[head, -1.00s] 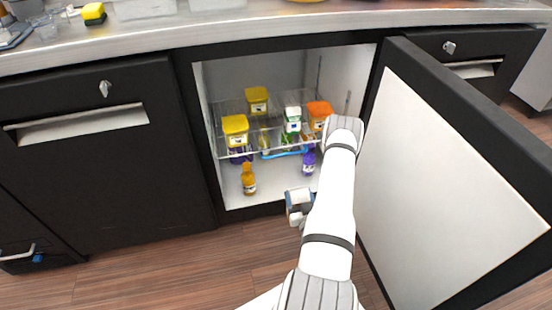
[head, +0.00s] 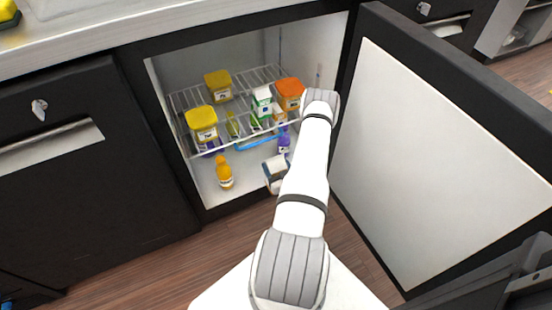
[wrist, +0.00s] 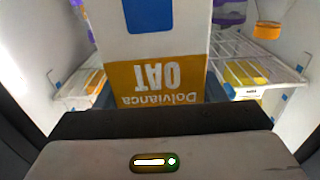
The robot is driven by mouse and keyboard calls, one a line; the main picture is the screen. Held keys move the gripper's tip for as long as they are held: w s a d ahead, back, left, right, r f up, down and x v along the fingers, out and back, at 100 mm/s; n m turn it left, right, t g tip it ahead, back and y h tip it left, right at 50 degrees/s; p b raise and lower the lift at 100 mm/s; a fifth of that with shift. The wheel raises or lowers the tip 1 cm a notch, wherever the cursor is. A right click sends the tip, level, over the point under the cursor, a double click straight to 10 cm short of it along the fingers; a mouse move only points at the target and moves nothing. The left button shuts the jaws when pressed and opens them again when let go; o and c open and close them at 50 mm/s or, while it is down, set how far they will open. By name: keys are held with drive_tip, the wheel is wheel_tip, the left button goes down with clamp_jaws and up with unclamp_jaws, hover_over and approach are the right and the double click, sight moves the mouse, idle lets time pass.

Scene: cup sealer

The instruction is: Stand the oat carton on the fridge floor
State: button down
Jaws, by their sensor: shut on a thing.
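The oat carton (wrist: 165,50) fills the middle of the wrist view, white with blue patches and an ochre band; its lettering looks upside down there. My gripper (wrist: 155,98) is shut on it. In the head view the carton shows as a small white-and-blue block (head: 275,173) beside my arm, at the fridge opening in front of the shelf. The arm hides part of it and the fingers. The fridge floor (head: 208,180) is white and lies below the wire shelf. I cannot tell whether the carton touches the floor.
An orange bottle (head: 224,174) stands on the floor at left, and a purple bottle (head: 284,141) farther back. The wire shelf (head: 180,103) carries yellow-lidded tubs (head: 201,120), an orange-lidded tub (head: 290,92) and a green-and-white carton (head: 262,102). The fridge door (head: 430,160) is open at right.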

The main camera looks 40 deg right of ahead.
drive_tip(key=f+b+x, duration=0.3)
drive_tip(key=b+x, duration=0.2)
drive_tip(key=x, duration=0.9)
drive_tip(key=shift+w, duration=0.4)
drive_tip(key=shift+a+f, duration=0.15)
drive_tip(key=shift+f, duration=0.15)
drive_tip(key=shift+c, duration=1.6)
unclamp_jaws()
drive_tip(key=shift+s, duration=0.1)
